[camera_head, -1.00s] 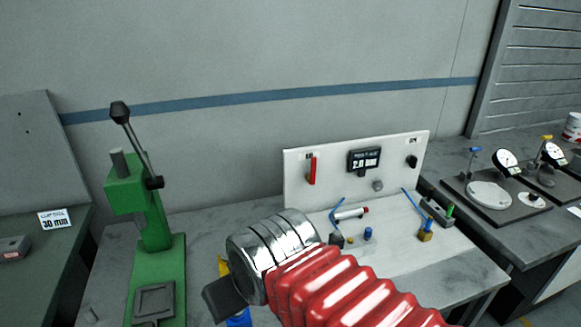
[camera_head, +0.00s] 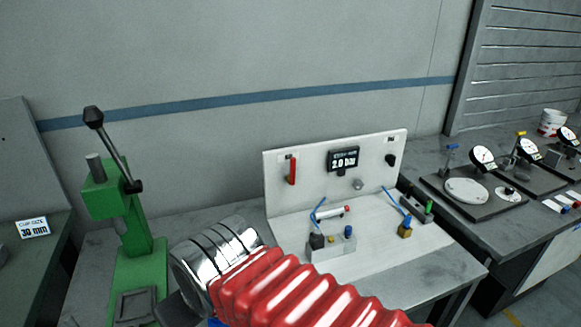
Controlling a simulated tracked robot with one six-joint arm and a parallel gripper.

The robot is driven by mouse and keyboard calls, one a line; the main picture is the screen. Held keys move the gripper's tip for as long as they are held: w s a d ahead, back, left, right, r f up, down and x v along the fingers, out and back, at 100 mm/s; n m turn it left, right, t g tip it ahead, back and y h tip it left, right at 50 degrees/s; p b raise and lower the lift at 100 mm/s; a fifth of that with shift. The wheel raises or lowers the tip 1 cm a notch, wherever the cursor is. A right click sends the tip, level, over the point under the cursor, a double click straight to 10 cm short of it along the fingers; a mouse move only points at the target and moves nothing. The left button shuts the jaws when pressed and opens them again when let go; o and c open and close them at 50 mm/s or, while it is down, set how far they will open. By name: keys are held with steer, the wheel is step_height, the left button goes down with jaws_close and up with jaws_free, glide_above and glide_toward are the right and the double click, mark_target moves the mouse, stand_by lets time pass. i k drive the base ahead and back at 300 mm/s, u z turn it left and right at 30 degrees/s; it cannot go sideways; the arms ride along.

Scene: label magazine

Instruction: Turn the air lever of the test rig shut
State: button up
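The test rig is a white panel (camera_head: 328,172) standing on a grey bench. A red lever (camera_head: 292,171) hangs vertically on the panel's left side. A dark display (camera_head: 344,159) on the panel reads about 2.0 bar, and a black knob (camera_head: 391,160) sits at its right. My arm, with a red bellows sleeve and a silver wrist, crosses the lower middle. A dark part of my gripper (camera_head: 178,310) shows at the bottom edge, left of and in front of the rig, clear of the lever. Its fingertips are not clearly visible, so its opening is hidden.
A green lever press (camera_head: 137,240) stands left of the rig. On the rig's base are a grey block (camera_head: 331,248) with fittings, a small cylinder (camera_head: 333,213) and blue hoses. Dial gauges (camera_head: 482,156) stand on the right bench. A sign (camera_head: 34,227) reads 30 mm.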

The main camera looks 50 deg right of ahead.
mark_target(290, 179)
steer(key=u, duration=0.05)
steer(key=k, duration=0.95)
steer(key=z, duration=0.45)
steer(key=i, duration=1)
